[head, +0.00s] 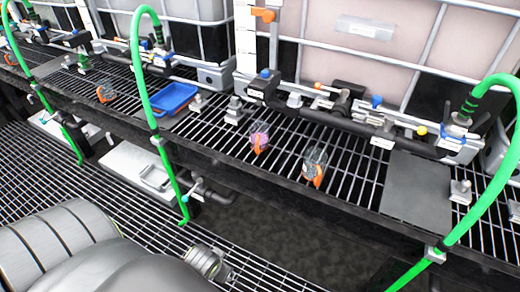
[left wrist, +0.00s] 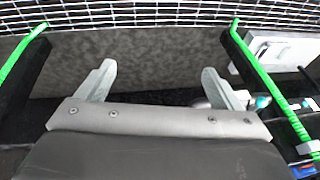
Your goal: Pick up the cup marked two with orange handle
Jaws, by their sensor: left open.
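Several clear cups with orange handles stand on the grated shelf (head: 345,187) in the head view. One cup (head: 315,165) looks empty and is right of centre. Another cup (head: 259,137) has pinkish-purple contents and is just left of it. A third cup (head: 106,92) is far to the left. I cannot read a number on any of them. My left gripper (left wrist: 158,78) shows in the left wrist view with its fingers apart and nothing between them. It faces the dark front below the grating, away from the cups. My right gripper is out of view.
A blue tray (head: 173,98) sits on the shelf. Green hoses (head: 143,95) arch over the shelf edge and hang down in front. Black pipes with valves (head: 345,112) run behind the cups, before caged tanks (head: 365,40). A dark flat plate (head: 418,190) lies right of the cups.

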